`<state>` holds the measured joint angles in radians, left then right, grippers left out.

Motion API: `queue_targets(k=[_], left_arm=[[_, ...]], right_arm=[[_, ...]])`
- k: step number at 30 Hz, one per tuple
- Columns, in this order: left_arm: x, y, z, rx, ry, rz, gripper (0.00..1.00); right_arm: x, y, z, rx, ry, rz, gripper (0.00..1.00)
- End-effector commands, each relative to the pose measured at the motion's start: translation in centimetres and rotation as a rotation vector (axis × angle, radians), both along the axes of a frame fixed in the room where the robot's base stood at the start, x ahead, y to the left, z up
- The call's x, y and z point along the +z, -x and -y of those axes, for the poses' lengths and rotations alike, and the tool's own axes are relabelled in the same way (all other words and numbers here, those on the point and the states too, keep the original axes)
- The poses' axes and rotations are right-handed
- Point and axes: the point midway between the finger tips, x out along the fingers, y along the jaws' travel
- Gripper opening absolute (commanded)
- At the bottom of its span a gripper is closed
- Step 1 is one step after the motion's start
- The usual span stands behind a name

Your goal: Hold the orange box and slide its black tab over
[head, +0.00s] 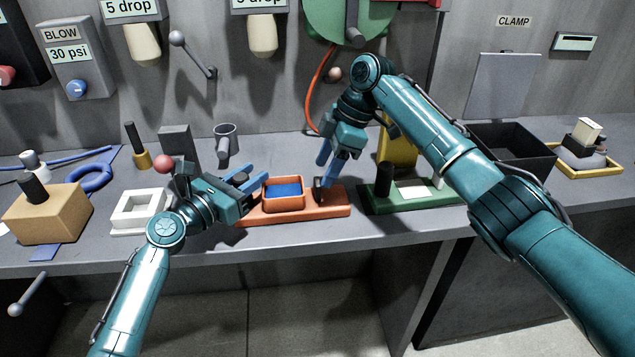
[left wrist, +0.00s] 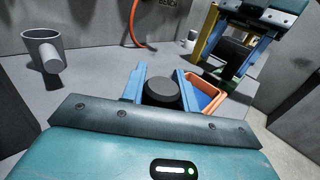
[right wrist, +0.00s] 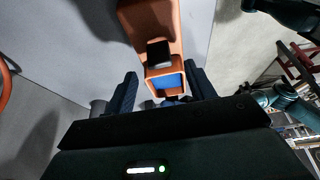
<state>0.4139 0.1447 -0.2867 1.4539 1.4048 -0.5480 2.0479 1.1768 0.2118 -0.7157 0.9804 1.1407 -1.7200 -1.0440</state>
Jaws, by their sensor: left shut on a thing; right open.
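The orange box (head: 335,208) lies on the bench as a long low base with a raised open compartment, blue inside. Its black tab (right wrist: 158,52) sits beside the compartment, and also shows in the head view (head: 318,188). My left gripper (head: 252,181) is at the box's left end. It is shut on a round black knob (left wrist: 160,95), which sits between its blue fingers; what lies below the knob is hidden. My right gripper (head: 327,170) is open and points down over the box near the tab. In the right wrist view its fingers stand apart on either side of the compartment.
A green base (head: 420,199) with a black post stands close on the right. A white square frame (head: 140,210) and a tan block (head: 48,213) are on the left. A grey cup (head: 226,140) stands behind my left gripper. The bench's front edge is near.

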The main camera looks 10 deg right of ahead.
Motion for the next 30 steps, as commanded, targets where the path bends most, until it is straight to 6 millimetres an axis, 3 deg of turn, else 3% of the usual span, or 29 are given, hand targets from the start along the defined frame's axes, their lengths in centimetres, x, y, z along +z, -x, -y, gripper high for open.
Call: queue_targets(k=[3,9,20,30], left_arm=[[-0.6,0.1,0.0,-0.003,-0.006,-0.009,0.00],[-0.6,0.1,0.0,-0.003,-0.006,-0.009,0.00],[-0.6,0.1,0.0,-0.003,-0.006,-0.010,0.00],[-0.6,0.1,0.0,-0.003,-0.006,-0.010,0.00]], right_arm=[[-2.1,0.1,-0.9,0.002,0.000,-0.001,0.55],[-4.2,0.0,-1.7,0.000,0.000,0.001,0.55],[-4.8,0.0,-2.0,0.001,0.000,0.001,0.55],[-4.7,0.0,-2.0,0.000,-0.001,0.002,0.28]])
